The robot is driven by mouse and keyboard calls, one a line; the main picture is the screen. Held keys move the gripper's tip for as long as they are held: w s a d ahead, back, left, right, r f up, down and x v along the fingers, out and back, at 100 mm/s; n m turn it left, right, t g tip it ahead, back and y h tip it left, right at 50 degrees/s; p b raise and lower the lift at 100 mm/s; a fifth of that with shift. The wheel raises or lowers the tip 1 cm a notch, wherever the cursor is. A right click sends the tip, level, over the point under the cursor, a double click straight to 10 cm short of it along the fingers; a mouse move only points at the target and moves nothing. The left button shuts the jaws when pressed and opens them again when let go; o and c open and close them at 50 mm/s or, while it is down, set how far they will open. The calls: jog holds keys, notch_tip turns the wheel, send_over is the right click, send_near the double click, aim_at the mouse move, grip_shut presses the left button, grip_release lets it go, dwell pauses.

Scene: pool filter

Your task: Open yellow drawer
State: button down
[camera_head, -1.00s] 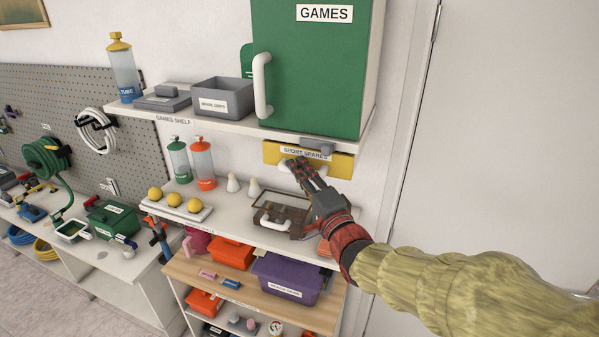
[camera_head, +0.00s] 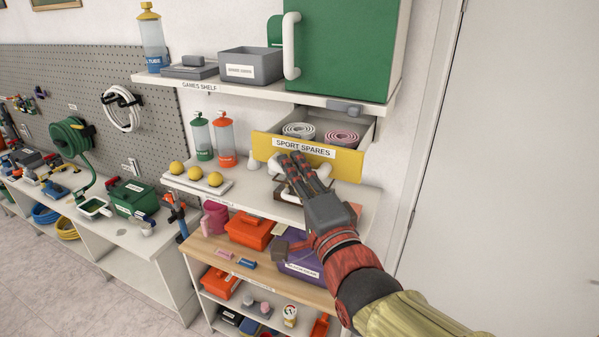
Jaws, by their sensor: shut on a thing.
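The yellow drawer (camera_head: 347,165) is labelled SPORT SPARES and hangs under the games shelf. It stands pulled out, so its grey inside shows. Two coiled rolls, one white and grey (camera_head: 299,130) and one pink (camera_head: 341,137), lie in it. My gripper (camera_head: 291,163) is at the lower front of the drawer, shut on its handle. The fingers hide most of the handle.
The games shelf (camera_head: 230,89) with a green cabinet (camera_head: 345,50) is above the drawer. Below is a white shelf with several yellow balls (camera_head: 195,174), bottles and a small case. A white door (camera_head: 520,150) is at the right.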

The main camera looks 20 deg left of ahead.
jog(key=shift+s+f, duration=0.15)
jog(key=shift+s, duration=0.15)
jog(key=c, duration=1.7)
grip_release()
jog(key=shift+c, duration=0.2)
jog(key=v, duration=1.2)
